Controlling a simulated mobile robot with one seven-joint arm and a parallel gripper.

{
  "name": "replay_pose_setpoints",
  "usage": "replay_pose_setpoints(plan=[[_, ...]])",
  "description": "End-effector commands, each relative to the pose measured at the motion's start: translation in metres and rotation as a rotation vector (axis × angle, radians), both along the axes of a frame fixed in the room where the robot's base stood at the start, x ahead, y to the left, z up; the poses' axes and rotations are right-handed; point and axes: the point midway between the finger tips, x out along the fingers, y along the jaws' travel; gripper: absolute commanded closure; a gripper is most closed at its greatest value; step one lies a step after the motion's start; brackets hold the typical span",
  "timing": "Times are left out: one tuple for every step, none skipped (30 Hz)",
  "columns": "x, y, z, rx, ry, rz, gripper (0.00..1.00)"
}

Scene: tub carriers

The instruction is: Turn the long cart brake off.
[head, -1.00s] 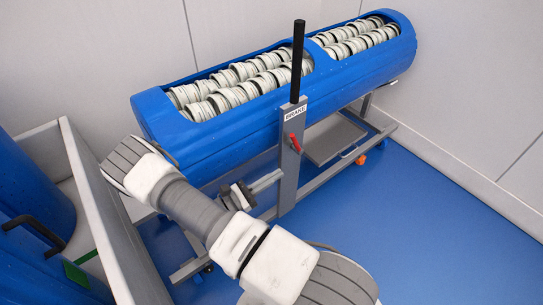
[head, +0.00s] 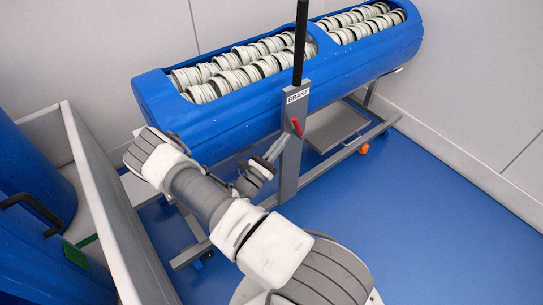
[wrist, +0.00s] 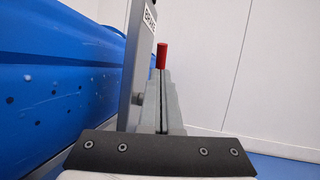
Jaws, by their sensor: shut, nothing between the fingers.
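The long cart (head: 230,120) is a blue tub on a grey wheeled frame, filled with rows of pale rolls. A grey post labelled BRAKE (head: 298,95) stands at its near side with a black upright handle. A small red brake lever (head: 297,127) sits on the post below the label. In the wrist view the red lever (wrist: 163,55) stands upright just beyond the fingertips. My gripper (head: 283,140) is shut and empty, its fingers pointing up and right at the lever. In the wrist view its fingers (wrist: 163,85) partly hide the lever's base; I cannot tell whether they touch it.
A grey-walled carrier (head: 95,190) with blue drums stands at the left. White walls (head: 470,110) close the back and right. The blue floor (head: 400,220) right of the cart is clear. A grey tray (head: 335,130) hangs low under the cart.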

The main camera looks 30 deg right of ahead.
Motion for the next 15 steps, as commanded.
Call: replay_pose_setpoints(plan=[[0.001, -0.008, 0.002, 0.000, -0.002, -0.005, 1.00], [0.002, -0.011, 0.003, 0.000, -0.001, -0.003, 1.00], [0.004, -0.016, 0.005, 0.000, -0.002, -0.004, 1.00], [0.005, -0.018, 0.007, 0.000, -0.001, -0.003, 1.00], [0.006, -0.021, 0.008, 0.000, -0.001, -0.003, 1.00], [0.006, -0.023, 0.009, -0.001, -0.001, -0.002, 1.00], [0.007, -0.025, 0.010, -0.001, -0.001, -0.002, 1.00], [0.007, -0.026, 0.011, -0.001, -0.001, -0.002, 1.00], [0.008, -0.027, 0.012, -0.001, -0.001, -0.002, 1.00], [0.008, -0.028, 0.012, -0.001, -0.001, -0.001, 1.00], [0.008, -0.028, 0.012, -0.001, -0.001, -0.001, 1.00], [0.008, -0.028, 0.012, 0.000, 0.000, -0.001, 1.00], [0.008, -0.028, 0.012, 0.000, 0.000, -0.001, 1.00], [0.008, -0.028, 0.012, 0.000, 0.000, 0.000, 1.00], [0.008, -0.028, 0.012, 0.000, 0.000, -0.001, 1.00]])
